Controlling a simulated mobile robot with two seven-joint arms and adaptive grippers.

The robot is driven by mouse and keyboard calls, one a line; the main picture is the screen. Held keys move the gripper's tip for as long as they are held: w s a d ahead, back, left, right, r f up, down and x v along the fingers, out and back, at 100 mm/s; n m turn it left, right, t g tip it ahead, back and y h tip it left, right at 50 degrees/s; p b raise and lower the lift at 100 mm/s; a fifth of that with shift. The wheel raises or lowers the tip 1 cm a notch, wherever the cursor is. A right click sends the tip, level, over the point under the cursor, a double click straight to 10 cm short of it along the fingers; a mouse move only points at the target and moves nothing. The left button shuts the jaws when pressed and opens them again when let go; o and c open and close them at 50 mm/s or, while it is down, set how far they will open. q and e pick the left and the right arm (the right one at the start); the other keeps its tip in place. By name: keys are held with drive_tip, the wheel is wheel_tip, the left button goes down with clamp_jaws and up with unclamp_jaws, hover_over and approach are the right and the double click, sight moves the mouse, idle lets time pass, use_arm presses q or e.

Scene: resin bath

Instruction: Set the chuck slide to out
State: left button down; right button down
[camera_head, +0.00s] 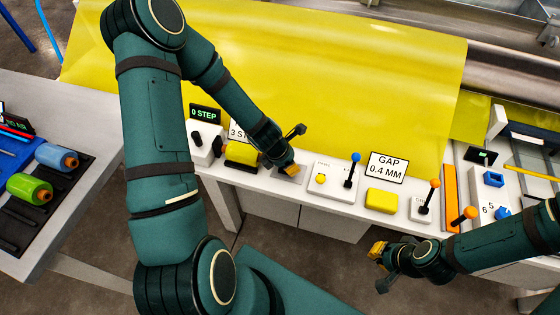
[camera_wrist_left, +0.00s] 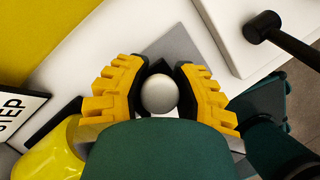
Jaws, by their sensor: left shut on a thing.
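My left gripper (camera_head: 287,168) reaches down to the white bench top beside the panel with the blue-tipped lever. In the left wrist view its yellow-padded fingers stand either side of a pale round knob (camera_wrist_left: 159,94) and are shut on it. The knob sits over a grey plate (camera_wrist_left: 190,52) on the bench; I take it to be the chuck slide's handle. In the head view the gripper hides the knob. No in or out marking for it is readable. My right gripper (camera_head: 377,256) hangs in front of the bench, apart from everything; its finger gap is unclear.
Right of my left gripper stand a blue-tipped lever (camera_head: 355,158), a yellow block (camera_head: 381,201), a GAP 0.4 MM sign (camera_head: 387,168) and orange-tipped levers (camera_head: 434,184). A 0 STEP display (camera_head: 205,114) is left. Yellow sheet (camera_head: 330,75) lies behind. Spools (camera_head: 57,157) are far left.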

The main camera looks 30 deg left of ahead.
use_arm(q)
drive_tip(key=shift+d, duration=0.3)
drive_tip(key=c, duration=0.6)
unclamp_jaws()
drive_tip(key=shift+c, duration=0.2)
drive_tip(key=shift+r, duration=0.15)
drive_tip(key=shift+a+r, duration=0.15)
drive_tip(key=shift+r, duration=0.1)
drive_tip(key=v, duration=1.1)
drive_tip(key=shift+s+r, duration=0.1)
